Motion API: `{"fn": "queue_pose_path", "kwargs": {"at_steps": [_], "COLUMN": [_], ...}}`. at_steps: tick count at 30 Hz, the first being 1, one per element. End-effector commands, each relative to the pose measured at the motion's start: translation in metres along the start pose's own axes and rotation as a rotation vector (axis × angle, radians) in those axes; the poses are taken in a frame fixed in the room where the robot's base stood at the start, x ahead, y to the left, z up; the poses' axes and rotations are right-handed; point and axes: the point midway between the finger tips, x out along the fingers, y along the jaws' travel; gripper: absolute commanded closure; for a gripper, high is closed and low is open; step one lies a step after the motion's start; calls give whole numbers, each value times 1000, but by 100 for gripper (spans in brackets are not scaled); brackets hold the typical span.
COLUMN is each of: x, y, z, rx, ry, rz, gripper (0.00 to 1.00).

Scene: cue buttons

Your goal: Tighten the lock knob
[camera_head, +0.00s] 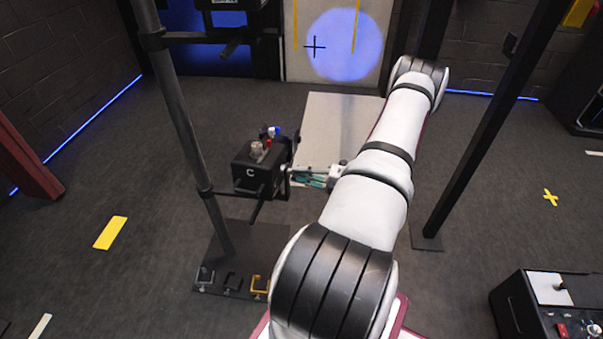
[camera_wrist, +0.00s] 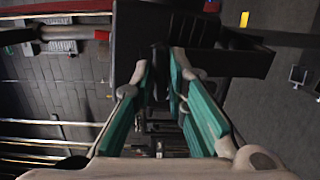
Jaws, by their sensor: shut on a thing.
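A black box marked C (camera_head: 252,172) hangs beside a dark upright pole. A black bracket and a small dark fitting (camera_head: 285,180) are on its right side. My gripper (camera_head: 292,176) reaches in from the right, its teal fingers level with that side. In the wrist view my gripper (camera_wrist: 162,72) has its fingertips on both sides of a dark part (camera_wrist: 160,72) at the box's side, which I take to be the lock knob. The fingers are shut on it. Most of the knob is hidden between the fingertips, so its turn angle cannot be told.
The dark pole (camera_head: 180,110) stands left of the box on a black base plate (camera_head: 250,245) with several clamps. Another pole (camera_head: 485,120) stands at right. A pale panel (camera_head: 335,125) lies behind the gripper. A control box (camera_head: 550,300) sits lower right. A blue light spot (camera_head: 345,45) shows behind.

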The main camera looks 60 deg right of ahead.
Motion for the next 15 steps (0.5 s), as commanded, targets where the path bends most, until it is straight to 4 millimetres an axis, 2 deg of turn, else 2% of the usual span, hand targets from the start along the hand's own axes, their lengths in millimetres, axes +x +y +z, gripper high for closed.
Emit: {"fn": "queue_pose_path", "kwargs": {"at_steps": [15], "x": [-1], "y": [-2], "z": [0], "rx": [34], "ry": [-1], "rz": [-6], "gripper": [100]}}
